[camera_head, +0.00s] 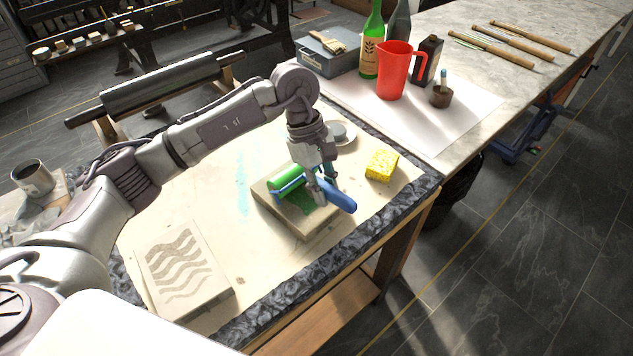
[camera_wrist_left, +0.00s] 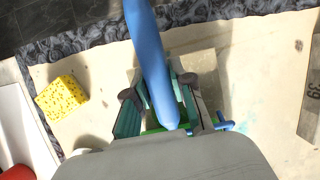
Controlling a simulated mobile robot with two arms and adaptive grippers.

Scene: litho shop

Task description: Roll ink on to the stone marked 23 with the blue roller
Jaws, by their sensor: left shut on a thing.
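My left gripper (camera_head: 323,188) is shut on the blue handle of the roller (camera_head: 343,197); in the left wrist view the handle (camera_wrist_left: 150,55) runs between the fingers (camera_wrist_left: 165,112). The roller's green drum (camera_head: 285,180) lies over the left part of a pale stone (camera_head: 281,215). A green ink patch shows on this stone's top beside the drum. I cannot read a number on this stone. A second stone (camera_head: 188,262) with grey wavy bands lies at the front left. In the left wrist view, a stone at the right edge (camera_wrist_left: 309,100) bears a mark that looks like 39. My right gripper is not in view.
A yellow sponge (camera_head: 382,165) lies right of the inked stone, and a pale round dish (camera_head: 341,132) stands behind the gripper. A red jug (camera_head: 396,70), bottles and a small brown pot (camera_head: 440,96) stand on the back counter. Bare table lies between the two stones.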

